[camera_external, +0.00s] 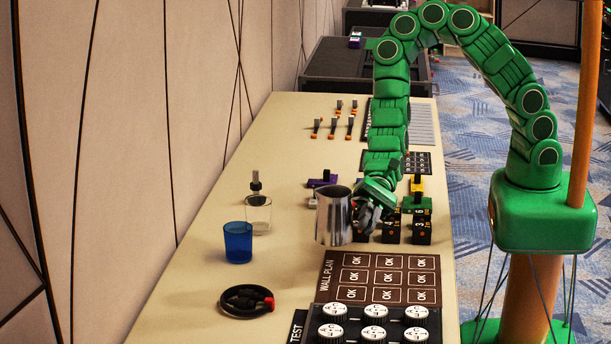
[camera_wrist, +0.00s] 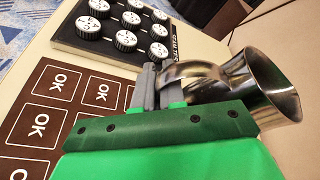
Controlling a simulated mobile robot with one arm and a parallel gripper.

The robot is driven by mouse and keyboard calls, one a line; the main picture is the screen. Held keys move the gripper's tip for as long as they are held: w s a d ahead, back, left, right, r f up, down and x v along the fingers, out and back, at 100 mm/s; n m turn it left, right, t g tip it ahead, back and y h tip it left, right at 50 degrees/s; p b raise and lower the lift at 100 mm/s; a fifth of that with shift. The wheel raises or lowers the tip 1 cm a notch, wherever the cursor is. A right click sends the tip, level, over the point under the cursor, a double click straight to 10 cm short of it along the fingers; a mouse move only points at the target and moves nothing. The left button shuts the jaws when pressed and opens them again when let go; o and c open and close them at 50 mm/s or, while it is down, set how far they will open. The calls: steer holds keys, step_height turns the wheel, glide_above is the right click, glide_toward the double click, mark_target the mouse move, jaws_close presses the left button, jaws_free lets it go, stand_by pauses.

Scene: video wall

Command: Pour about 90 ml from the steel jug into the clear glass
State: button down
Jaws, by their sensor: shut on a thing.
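The steel jug (camera_external: 333,216) is in my gripper (camera_external: 366,214), about upright in the external view, to the right of the clear glass and apart from it. My gripper is shut on the jug's handle; the jug also shows in the wrist view (camera_wrist: 236,84), with its open mouth toward the right, beside my gripper's fingers (camera_wrist: 160,88). The jug's contents cannot be seen. The clear glass (camera_external: 258,216) stands upright on the table and looks empty, though it is small in view. It is not in the wrist view.
A blue cup (camera_external: 238,243) stands just in front of the clear glass. A brown WALL PLAN board (camera_external: 379,277) and a black knob panel (camera_external: 372,325) lie nearer on the right.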

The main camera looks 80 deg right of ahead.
mark_target(319, 237)
steer(key=w+f+m+t+h, duration=0.1)
steer(key=w+m+t, duration=0.1)
steer(key=w, duration=0.1)
steer(key=w+f+m+t+h, duration=0.1)
steer(key=w+f+m+t, duration=0.1)
steer(key=w, duration=0.2)
steer(key=w+f+m+t+h, duration=0.1)
steer(key=w+f+m+t, duration=0.1)
steer(key=w+t, duration=0.1)
steer(key=shift+w+d, duration=0.4)
steer(key=w+d+f+m+t+h, duration=0.2)
steer(key=w+d, duration=0.1)
steer(key=w+d+f+m+t+h, duration=0.1)
steer(key=d, duration=0.1)
steer(key=shift+w+d+f+m, duration=0.1)
steer(key=shift+w+f+m, duration=0.3)
steer(key=shift+w+d+f+m+h, duration=0.3)
steer(key=shift+d+h, duration=0.1)
steer(key=shift+d, duration=0.2)
steer(key=shift+r, duration=0.1)
